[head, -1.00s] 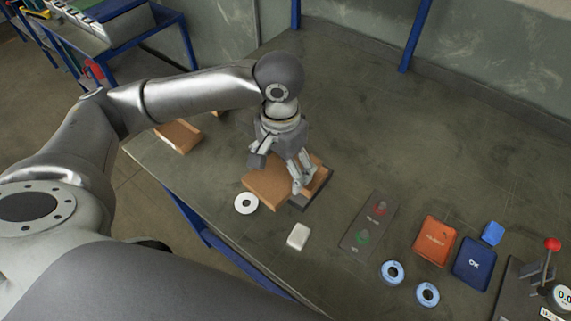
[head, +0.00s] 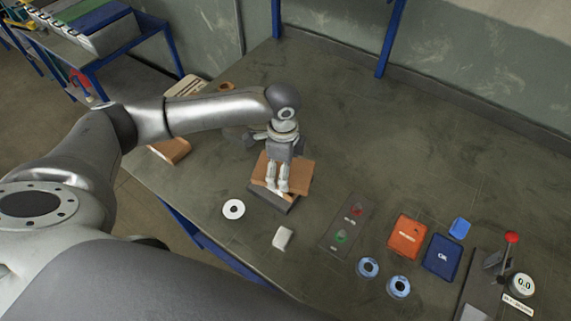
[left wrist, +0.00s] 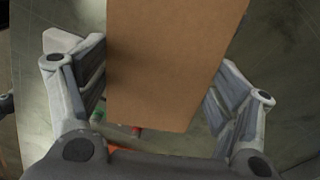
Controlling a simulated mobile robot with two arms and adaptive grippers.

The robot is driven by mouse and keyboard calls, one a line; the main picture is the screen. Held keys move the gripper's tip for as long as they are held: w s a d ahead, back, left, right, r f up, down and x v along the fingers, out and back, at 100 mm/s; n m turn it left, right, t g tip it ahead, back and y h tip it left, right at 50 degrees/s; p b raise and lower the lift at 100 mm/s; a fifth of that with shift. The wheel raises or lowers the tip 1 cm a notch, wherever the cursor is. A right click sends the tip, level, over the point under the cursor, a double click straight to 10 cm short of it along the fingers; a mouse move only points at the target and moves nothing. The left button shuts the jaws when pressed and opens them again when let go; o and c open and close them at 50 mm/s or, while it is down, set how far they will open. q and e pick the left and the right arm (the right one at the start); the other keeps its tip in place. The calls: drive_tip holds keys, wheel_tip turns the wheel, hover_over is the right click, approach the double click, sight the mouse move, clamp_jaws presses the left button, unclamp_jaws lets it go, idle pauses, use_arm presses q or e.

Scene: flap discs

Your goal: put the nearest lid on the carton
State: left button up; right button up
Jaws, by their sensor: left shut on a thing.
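My left gripper (head: 277,189) points down and is shut on a flat brown cardboard lid (head: 299,176). In the left wrist view, the gripper's fingers (left wrist: 158,82) lie on both sides of the lid (left wrist: 177,60). In the head view the lid is above a dark grey block (head: 268,199), whose front edge shows; I cannot tell whether they touch. A brown cardboard piece (head: 173,151) lies at the table's left edge, partly behind my arm; I cannot tell whether it is the carton. My right gripper is not in view.
A white disc (head: 233,209) and a small white block (head: 283,238) lie in front. To the right are a dark indicator panel (head: 347,224), an orange tray (head: 407,236), a blue OK tray (head: 442,257), blue discs (head: 398,287) and a red-knobbed gauge stand (head: 511,238).

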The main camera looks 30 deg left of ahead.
sight(280, 164)
use_arm(q)
drive_tip(key=a+f+m, duration=0.1)
drive_tip(key=m, duration=0.1)
drive_tip(key=w+m+p, duration=0.1)
drive_tip(key=shift+a+f+m, duration=0.35)
drive_tip(key=shift+f+m, duration=0.05)
drive_tip(key=shift+w, duration=0.1)
drive_tip(key=shift+f, duration=0.25)
drive_tip(key=shift+f+b, duration=0.2)
drive_tip(key=shift+b, duration=0.4)
drive_tip(key=shift+f, duration=0.4)
drive_tip(key=shift+f, duration=0.15)
drive_tip(key=o, duration=0.7)
